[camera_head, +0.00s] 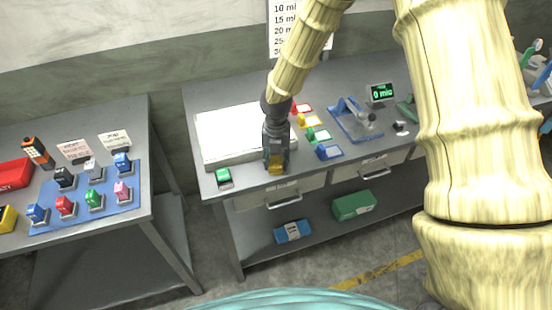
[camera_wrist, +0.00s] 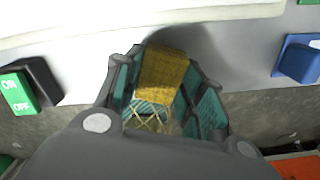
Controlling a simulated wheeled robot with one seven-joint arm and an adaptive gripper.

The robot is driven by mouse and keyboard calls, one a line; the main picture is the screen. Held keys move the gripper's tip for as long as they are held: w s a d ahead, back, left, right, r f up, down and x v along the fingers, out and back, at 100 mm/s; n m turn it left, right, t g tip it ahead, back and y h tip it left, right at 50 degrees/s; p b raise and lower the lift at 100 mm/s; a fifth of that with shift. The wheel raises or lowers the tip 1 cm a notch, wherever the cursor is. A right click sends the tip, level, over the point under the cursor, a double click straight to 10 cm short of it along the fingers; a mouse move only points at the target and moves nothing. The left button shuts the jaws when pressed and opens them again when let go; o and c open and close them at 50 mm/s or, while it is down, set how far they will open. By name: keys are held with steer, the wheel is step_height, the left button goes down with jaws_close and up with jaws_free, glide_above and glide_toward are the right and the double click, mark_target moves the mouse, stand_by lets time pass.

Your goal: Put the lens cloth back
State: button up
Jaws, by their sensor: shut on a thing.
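A yellow, woven-looking folded cloth (camera_wrist: 165,70), which I take for the lens cloth, is between the fingers of my gripper (camera_wrist: 166,98) in the wrist view. My gripper (camera_head: 277,158) is shut on it. In the head view a small part of the yellow cloth (camera_head: 276,169) shows under the fingers, near the front edge of the grey bench (camera_head: 228,192). I cannot tell whether the cloth touches the bench top.
A white light panel (camera_head: 232,135) lies just behind and left of my gripper. A green switch (camera_head: 223,176) is left, a blue piece (camera_head: 328,152) right, with red, yellow and green pieces behind it. A left table (camera_head: 130,214) holds several coloured items on a blue mat (camera_head: 105,208).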

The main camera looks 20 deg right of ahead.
mark_target(276, 161)
steer(key=shift+f, duration=0.1)
steer(key=o, duration=1)
steer(key=shift+f, duration=0.1)
steer(key=shift+r, duration=0.2)
step_height(276, 161, up, 12)
steer(key=b, duration=0.2)
steer(key=shift+b, duration=0.3)
